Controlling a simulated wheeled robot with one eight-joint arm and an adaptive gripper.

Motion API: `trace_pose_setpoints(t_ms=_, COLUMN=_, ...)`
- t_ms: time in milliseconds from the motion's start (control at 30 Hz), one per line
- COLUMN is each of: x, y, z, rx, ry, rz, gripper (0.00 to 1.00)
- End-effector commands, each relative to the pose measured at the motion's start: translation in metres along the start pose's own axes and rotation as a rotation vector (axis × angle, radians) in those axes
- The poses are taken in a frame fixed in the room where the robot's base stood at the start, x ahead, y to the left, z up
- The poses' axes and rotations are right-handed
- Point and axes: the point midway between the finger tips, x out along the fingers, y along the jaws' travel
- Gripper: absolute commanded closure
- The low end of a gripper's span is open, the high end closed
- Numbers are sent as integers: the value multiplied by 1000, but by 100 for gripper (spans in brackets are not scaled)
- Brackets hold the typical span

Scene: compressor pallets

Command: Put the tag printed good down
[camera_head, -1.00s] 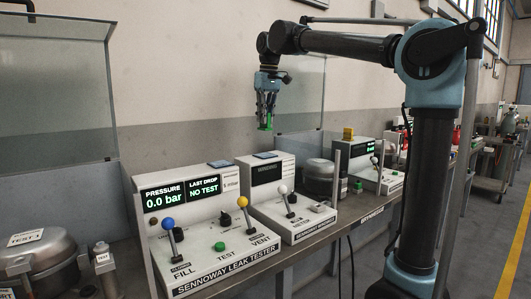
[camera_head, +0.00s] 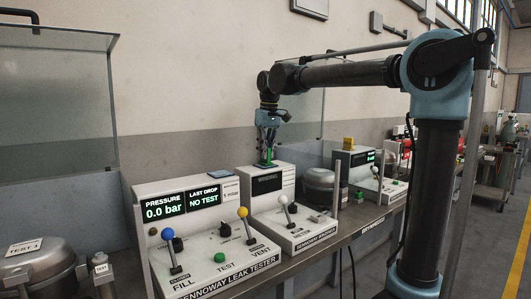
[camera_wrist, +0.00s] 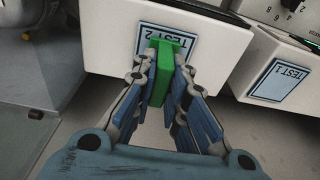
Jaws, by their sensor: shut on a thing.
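My gripper (camera_head: 266,155) is shut on a green tag (camera_wrist: 159,82), which stands upright between the fingers. Any print on the tag cannot be read. The gripper is low over the top of the second white machine (camera_head: 285,178). In the wrist view, the tag's end overlaps a blue-bordered plate marked TEST 2 (camera_wrist: 147,38) on a white surface. I cannot tell whether the tag touches that plate. A similar plate marked TEST 1 (camera_wrist: 280,82) lies on another white surface to the right.
The leak tester (camera_head: 205,235) with levers and a 0.0 bar display stands left of the second machine. A metal pot (camera_head: 320,185) and a post (camera_head: 336,186) are to the right. A lidded vessel (camera_head: 35,262) is at far left. A clear panel (camera_head: 60,100) stands behind.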

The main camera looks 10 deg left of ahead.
Motion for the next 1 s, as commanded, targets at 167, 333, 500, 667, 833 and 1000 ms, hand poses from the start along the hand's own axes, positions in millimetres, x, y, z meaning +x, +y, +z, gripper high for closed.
trace_pose_setpoints(t_ms=167, x=2, y=1, z=0, rx=1, ry=0, rz=0, gripper=80)
trace_pose_setpoints(t_ms=333, x=2, y=1, z=0, rx=1, ry=0, rz=0, gripper=67)
trace_pose_setpoints(t_ms=500, x=1, y=1, z=0, rx=2, ry=0, rz=0, gripper=67)
trace_pose_setpoints(t_ms=667, x=-4, y=1, z=0, rx=2, ry=0, rz=0, gripper=67)
trace_pose_setpoints(t_ms=833, x=-27, y=1, z=1, rx=2, ry=0, rz=0, gripper=67)
trace_pose_setpoints(t_ms=1000, x=-60, y=1, z=0, rx=2, ry=0, rz=0, gripper=67)
